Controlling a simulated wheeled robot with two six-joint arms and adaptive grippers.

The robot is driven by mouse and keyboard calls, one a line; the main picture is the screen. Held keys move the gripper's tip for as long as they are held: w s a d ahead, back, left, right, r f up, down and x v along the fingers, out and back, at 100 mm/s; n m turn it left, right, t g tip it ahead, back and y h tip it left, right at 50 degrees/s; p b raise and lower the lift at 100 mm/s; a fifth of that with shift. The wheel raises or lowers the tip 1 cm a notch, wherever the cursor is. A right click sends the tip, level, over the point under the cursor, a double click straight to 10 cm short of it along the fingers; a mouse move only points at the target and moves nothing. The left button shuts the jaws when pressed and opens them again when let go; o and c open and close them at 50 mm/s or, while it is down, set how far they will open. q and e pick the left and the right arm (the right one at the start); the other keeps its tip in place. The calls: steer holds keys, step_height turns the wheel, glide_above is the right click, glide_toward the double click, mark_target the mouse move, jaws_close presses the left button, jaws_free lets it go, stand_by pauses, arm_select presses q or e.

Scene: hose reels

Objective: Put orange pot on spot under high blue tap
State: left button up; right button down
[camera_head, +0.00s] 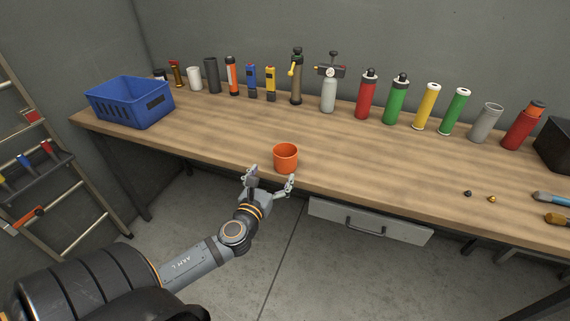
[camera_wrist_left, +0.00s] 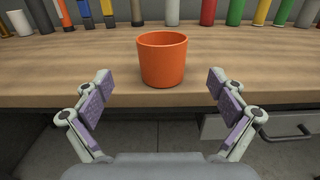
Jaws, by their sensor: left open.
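The orange pot (camera_head: 285,158) stands upright on the wooden workbench near its front edge. It also shows in the left wrist view (camera_wrist_left: 162,62), centred beyond my fingers. My left gripper (camera_head: 270,183) is open just in front of the pot, at the bench's front edge, with its fingers spread to either side. In the left wrist view my left gripper (camera_wrist_left: 160,90) has nothing between its fingers, and the pot stands a little beyond the fingertips. I see no blue tap and no marked spot in these views. My right gripper is not in view.
A blue basket (camera_head: 131,102) stands at the bench's left end. Several bottles, canisters and tools line the back, including a red cylinder (camera_head: 366,97) and a green one (camera_head: 395,102). A drawer (camera_head: 368,222) hangs under the front edge. The bench around the pot is clear.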

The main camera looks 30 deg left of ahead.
mark_target(280, 159)
arm_select(q)
steer(key=x, duration=0.5)
steer(key=shift+p, duration=0.3)
steer(key=shift+w+r, duration=0.3)
steer(key=shift+w, duration=0.05)
steer(key=p+x, duration=0.1)
steer(key=x, duration=0.3)
steer(key=shift+d+r, duration=0.1)
steer(key=shift+w, duration=0.3)
steer(key=shift+s, duration=0.1)
steer(key=shift+c, duration=0.8)
steer(key=c, duration=1.3)
steer(key=shift+r, duration=0.1)
